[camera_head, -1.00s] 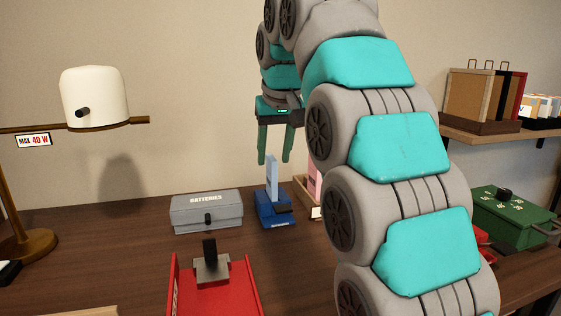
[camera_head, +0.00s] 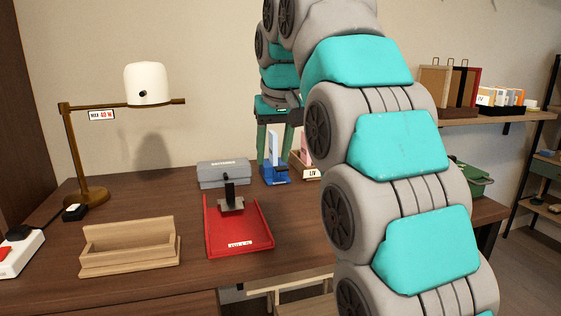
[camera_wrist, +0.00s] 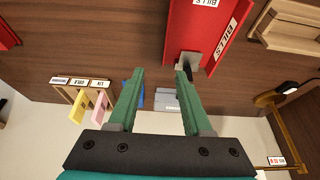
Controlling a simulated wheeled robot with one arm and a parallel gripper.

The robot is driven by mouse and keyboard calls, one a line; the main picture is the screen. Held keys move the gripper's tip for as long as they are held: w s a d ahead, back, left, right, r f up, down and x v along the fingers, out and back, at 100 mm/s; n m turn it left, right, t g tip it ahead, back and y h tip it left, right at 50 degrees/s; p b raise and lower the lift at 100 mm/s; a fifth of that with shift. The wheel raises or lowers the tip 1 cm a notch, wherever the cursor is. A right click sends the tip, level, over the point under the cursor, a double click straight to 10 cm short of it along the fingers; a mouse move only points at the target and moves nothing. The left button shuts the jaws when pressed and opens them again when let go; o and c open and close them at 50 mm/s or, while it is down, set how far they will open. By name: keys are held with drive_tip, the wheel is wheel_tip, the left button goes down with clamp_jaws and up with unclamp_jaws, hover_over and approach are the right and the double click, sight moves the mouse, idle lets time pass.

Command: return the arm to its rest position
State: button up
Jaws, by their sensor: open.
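My gripper (camera_head: 275,148) hangs from the raised teal-and-grey arm, fingers pointing down, in front of the back wall in the head view. In the wrist view its two green fingers (camera_wrist: 160,75) are spread apart with nothing between the tips. The arm is bent over at the top, and its thick lower links fill the right-centre of the head view, hiding part of the desk.
A blue stand (camera_head: 276,174) and grey batteries box (camera_head: 222,175) lie behind the red tray (camera_head: 240,238) on the desk. A wooden holder (camera_head: 130,250), brass lamp (camera_head: 82,150) and power strip (camera_head: 18,255) stand left. A shelf (camera_head: 470,122) is at right.

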drive_tip(key=s+d+f+m+g+h, duration=0.1)
drive_tip(key=s+d+f+g, duration=0.1)
drive_tip(key=s+d+f, duration=0.5)
drive_tip(key=s+d+f+m+g, duration=0.1)
drive_tip(key=s+d+f, duration=0.4)
drive_tip(key=s+f, duration=0.4)
drive_tip(key=s+d+f+g, duration=0.1)
drive_tip(key=s+d+f, duration=0.1)
drive_tip(key=s+f, duration=0.6)
drive_tip(key=s+d+f+m+g, duration=0.1)
drive_tip(key=s+d+f+g, duration=0.1)
drive_tip(key=s+f, duration=0.6)
drive_tip(key=s, duration=0.5)
drive_tip(key=shift+s+d, duration=0.2)
drive_tip(key=shift+d, duration=0.05)
